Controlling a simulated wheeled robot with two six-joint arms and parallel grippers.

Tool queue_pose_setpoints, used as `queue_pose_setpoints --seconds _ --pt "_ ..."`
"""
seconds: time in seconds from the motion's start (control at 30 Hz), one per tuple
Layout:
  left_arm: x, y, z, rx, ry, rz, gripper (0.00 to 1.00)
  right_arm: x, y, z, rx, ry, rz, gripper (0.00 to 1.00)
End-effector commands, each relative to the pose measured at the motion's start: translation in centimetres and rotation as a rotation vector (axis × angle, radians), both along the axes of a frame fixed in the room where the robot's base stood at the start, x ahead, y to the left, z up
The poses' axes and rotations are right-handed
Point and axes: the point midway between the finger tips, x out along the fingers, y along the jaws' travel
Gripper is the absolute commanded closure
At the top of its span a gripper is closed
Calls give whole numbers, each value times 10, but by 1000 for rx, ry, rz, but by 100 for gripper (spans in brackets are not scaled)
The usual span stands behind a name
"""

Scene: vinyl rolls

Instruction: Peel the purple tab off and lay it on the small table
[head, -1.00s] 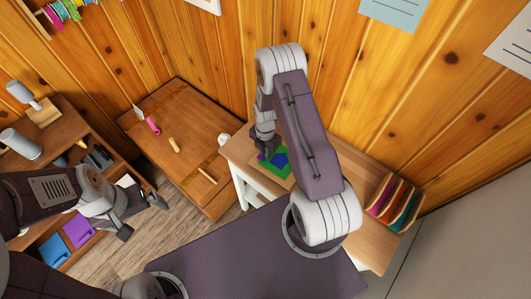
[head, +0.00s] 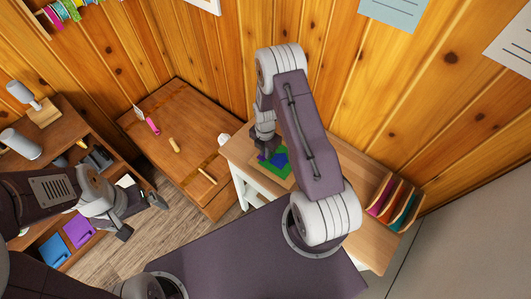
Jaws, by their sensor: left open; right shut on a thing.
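A small purple tab (head: 262,157) shows at the left edge of a green and blue sheet (head: 281,165) on the small light-wood table (head: 238,151). My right gripper (head: 264,152) is down at the tab, shut on it as far as the view shows; its fingertips are small and partly hidden by my arm. My arm also covers part of the sheet and the table. My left gripper (head: 143,217) is open and empty, above the floor at the left, well away from the table.
A brown wooden bench (head: 180,117) with several small tools stands left of the small table. A rack with colored sheets (head: 392,204) stands at the table's right end. A shelf (head: 52,115) at far left holds grey rolls and blue and purple pieces.

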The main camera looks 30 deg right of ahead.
Motion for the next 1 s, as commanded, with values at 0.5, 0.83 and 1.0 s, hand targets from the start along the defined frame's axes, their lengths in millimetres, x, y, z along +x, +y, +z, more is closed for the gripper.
queue_pose_setpoints --seconds 0.5,0.83,1.0 --pt "0 0 0 0 0 0 0 0 0 0 0 0 0 100" --pt "0 0 14 0 0 0 0 0 0 17 0 0 0 100" --pt "0 0 22 0 0 0 0 0 0 28 0 0 0 100"
